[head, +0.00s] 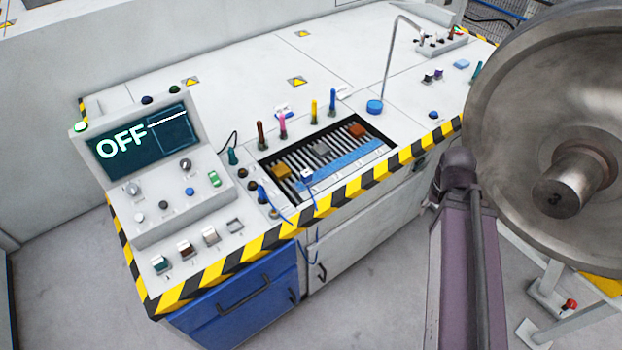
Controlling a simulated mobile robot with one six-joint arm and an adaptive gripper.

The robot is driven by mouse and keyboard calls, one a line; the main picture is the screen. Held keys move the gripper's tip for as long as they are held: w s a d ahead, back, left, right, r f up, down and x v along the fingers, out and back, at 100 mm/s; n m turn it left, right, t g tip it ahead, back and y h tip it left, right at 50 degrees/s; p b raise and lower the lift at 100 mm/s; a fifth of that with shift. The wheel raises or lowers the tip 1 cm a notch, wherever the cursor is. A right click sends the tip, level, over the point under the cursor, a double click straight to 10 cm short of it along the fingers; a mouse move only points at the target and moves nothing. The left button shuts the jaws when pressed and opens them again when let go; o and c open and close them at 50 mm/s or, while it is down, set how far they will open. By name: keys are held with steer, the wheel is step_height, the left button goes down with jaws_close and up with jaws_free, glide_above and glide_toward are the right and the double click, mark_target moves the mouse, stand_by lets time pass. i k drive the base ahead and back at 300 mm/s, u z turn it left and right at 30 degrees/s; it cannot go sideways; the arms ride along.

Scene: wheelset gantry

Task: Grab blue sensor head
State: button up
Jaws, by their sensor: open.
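A round blue piece (375,106) sits on the white bench top at the lower end of a bent grey rod. A small white-and-blue block (306,175) lies by the front of the slatted recess. A dark blue upright piece (262,194) stands left of the recess, near a blue cable. I cannot tell for sure which of these is the blue sensor head. No gripper shows in the head view, so nothing is seen touching these pieces.
A control console (150,160) with an OFF screen stands at the bench's left. Coloured upright pieces, including a pink one (282,125), stand behind the slatted recess (330,152). A large steel wheel (550,130) fills the right. The bench top's back middle is mostly clear.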

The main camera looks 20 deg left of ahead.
mark_target(306, 175)
steer(key=z, duration=0.15)
steer(key=k, duration=1.2)
steer(key=u, duration=1.1)
steer(key=i, duration=1)
steer(key=u, duration=0.1)
